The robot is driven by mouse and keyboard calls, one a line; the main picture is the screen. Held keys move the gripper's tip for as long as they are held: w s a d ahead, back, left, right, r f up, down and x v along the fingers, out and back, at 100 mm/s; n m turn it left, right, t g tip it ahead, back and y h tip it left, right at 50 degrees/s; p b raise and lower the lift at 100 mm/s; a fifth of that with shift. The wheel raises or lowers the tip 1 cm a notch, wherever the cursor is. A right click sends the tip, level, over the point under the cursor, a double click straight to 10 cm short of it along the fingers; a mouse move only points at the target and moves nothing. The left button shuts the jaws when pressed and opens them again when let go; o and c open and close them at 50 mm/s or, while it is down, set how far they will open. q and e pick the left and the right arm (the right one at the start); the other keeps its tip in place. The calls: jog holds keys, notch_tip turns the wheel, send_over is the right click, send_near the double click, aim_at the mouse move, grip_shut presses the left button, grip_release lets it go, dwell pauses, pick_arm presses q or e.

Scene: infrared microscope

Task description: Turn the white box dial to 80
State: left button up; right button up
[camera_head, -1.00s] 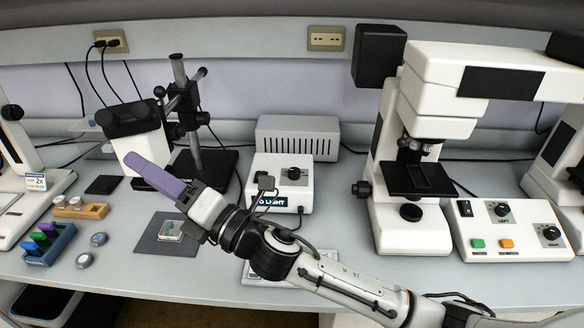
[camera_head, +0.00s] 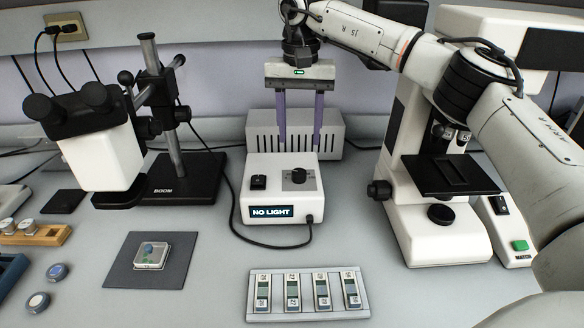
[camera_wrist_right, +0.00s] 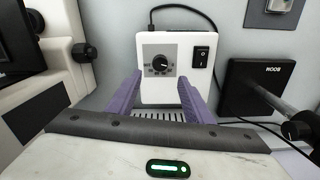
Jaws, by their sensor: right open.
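The white box (camera_head: 262,213) stands mid-bench with a "NO LIGHT" display on its front. Its black dial (camera_head: 298,176) sits on a grey panel on top, beside a black switch (camera_head: 258,182). The dial also shows in the right wrist view (camera_wrist_right: 160,64), but its number is too small to read. My right gripper (camera_head: 300,148) hangs above the back of the box, its two purple fingers pointing down and apart with nothing between them. In the right wrist view the open fingers (camera_wrist_right: 158,100) flank the near edge of the box. My left gripper is not in view.
A grey vented unit (camera_head: 333,135) stands behind the box. A boom microscope (camera_head: 104,150) is at left and a large white microscope (camera_head: 430,215) at right. A slide tray (camera_head: 308,315) and a dark mat (camera_head: 125,275) lie in front. A cable curls beside the box.

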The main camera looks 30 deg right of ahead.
aim_at(299, 172)
jog(key=f, duration=0.8)
jog(key=shift+s+f, duration=0.2)
jog(key=shift+f, duration=0.65)
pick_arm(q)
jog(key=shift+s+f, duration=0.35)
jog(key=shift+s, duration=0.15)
